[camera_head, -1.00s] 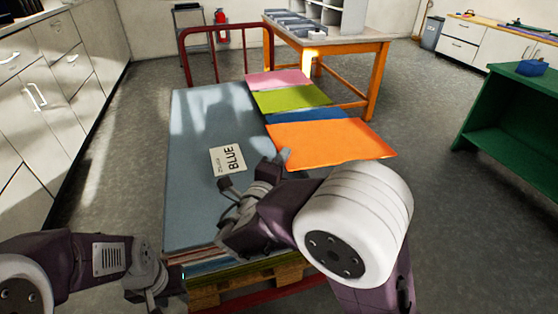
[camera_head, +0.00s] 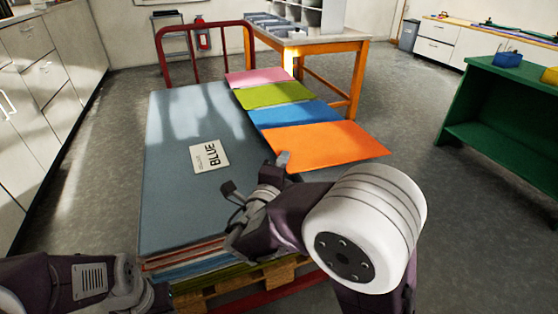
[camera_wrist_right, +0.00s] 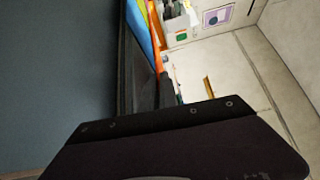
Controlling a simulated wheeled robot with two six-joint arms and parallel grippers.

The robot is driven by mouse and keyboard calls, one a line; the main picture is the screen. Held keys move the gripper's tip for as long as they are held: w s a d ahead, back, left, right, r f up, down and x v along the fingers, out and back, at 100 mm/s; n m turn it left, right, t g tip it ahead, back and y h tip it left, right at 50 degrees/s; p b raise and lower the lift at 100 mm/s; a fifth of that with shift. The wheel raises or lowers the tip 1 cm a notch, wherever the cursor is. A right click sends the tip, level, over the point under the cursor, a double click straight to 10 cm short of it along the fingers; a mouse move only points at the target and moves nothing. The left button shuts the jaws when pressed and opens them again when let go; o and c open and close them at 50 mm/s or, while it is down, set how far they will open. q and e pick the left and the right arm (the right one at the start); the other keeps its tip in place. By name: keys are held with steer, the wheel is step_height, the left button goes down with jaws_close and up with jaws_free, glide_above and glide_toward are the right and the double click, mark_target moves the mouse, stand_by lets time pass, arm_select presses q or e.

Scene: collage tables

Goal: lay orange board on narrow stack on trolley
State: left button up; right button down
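The orange board (camera_head: 325,145) is at the right of the trolley, its far edge by the blue board (camera_head: 293,113). My right gripper (camera_head: 283,160) is at its near left corner and appears shut on it; the fingers show poorly. I cannot tell whether the board hangs or rests. Blue, green (camera_head: 273,94) and pink (camera_head: 257,76) boards lie in a row on the trolley's right side, beside a wide grey-blue stack (camera_head: 185,210) labelled BLUE. The right wrist view shows a grey-blue surface (camera_wrist_right: 55,75). My left gripper (camera_head: 150,297) is partly visible at bottom left.
The trolley's red rail (camera_head: 205,26) stands at the far end. An orange-framed table (camera_head: 325,46) stands beyond the boards. A green shelf unit (camera_head: 500,105) is at right, with grey floor between. White cabinets (camera_head: 50,80) line the left.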

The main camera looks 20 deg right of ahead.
steer(key=shift+w+d+f+b, duration=0.1)
steer(key=shift+d+f+b, duration=0.25)
steer(key=shift+f, duration=0.25)
steer(key=shift+d+f+b, duration=0.3)
steer(key=shift+f, duration=0.25)
steer(key=c, duration=0.8)
jaws_free()
steer(key=shift+o, duration=0.2)
steer(key=shift+f, duration=0.1)
